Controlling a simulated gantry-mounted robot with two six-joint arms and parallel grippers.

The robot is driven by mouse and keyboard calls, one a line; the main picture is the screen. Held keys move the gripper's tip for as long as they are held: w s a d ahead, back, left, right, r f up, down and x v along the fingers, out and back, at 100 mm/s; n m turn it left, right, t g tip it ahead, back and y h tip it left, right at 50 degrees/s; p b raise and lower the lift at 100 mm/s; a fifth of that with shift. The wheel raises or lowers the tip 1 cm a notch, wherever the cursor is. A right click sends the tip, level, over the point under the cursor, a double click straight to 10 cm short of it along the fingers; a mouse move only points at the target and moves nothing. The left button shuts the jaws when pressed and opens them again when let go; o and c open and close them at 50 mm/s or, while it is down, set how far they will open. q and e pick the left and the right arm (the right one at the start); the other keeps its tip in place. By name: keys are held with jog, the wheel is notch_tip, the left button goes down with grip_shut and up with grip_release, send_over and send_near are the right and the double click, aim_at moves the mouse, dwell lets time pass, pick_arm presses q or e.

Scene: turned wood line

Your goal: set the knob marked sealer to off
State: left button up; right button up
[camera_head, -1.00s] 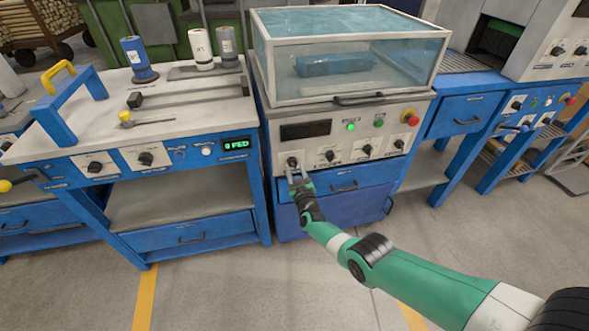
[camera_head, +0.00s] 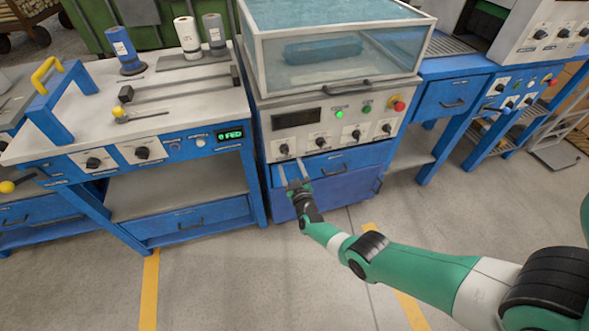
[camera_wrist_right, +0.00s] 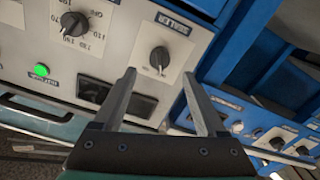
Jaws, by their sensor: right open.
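The sealer knob (camera_head: 284,149) is the leftmost black knob on the grey front panel of the middle machine in the head view. In the right wrist view the sealer knob (camera_wrist_right: 160,57) sits on a white plate, its label upside down. Its pale pointer mark faces the jaws and the dark display; the position marks are too small to read. My right gripper (camera_head: 290,166) is open and empty, just in front of and below the knob. In the wrist view the right gripper (camera_wrist_right: 158,74) has a finger to each side of the knob, apart from it. My left gripper is out of view.
A numbered knob (camera_wrist_right: 75,24) is beside the sealer knob. The panel also has a dark display (camera_head: 297,117), a lit green light (camera_head: 339,114) and a red button (camera_head: 397,104). A blue drawer (camera_head: 340,163) is below. The left bench (camera_head: 190,100) stands close by.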

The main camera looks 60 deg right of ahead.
pick_arm(q)
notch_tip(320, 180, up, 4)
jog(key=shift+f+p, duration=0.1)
jog(key=shift+p, duration=1.1)
pick_arm(e)
jog(key=v, duration=0.5)
jog(key=shift+s+a, duration=0.3)
